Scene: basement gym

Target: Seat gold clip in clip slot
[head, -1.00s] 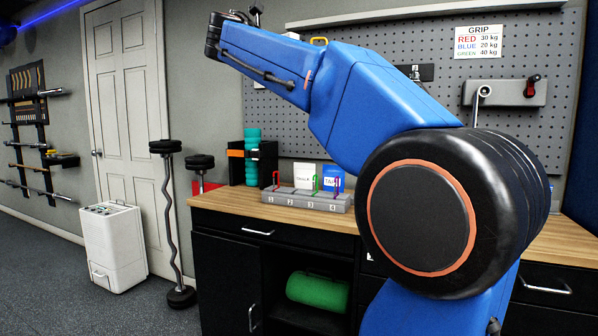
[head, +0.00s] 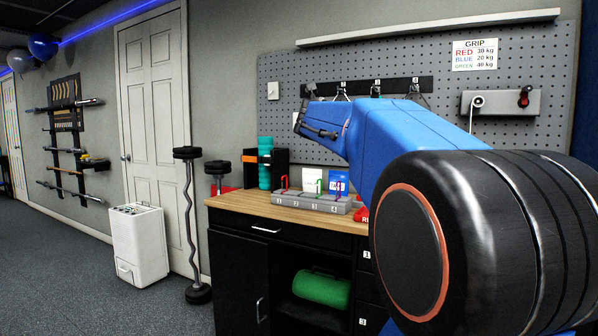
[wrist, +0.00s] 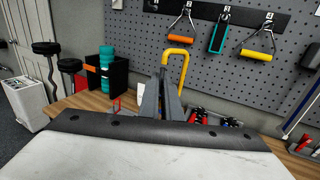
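The gold clip (wrist: 176,53), a yellow upside-down U, stands up at the fingers of my gripper (wrist: 170,92) in the wrist view. The gripper looks shut on its lower part; the fingers hide one leg. The grey slot block (head: 310,202) lies on the bench in the head view, with numbered slots. A red clip (head: 285,182), a green clip (head: 319,186) and a blue clip (head: 338,189) stand in it, with a gap between red and green. In the wrist view my gripper hides most of the block.
The wooden bench top (head: 240,203) carries a black holder with a teal roller (head: 265,163) left of the block and white and blue boxes behind it. Handles hang from the pegboard, including an orange one (wrist: 179,39).

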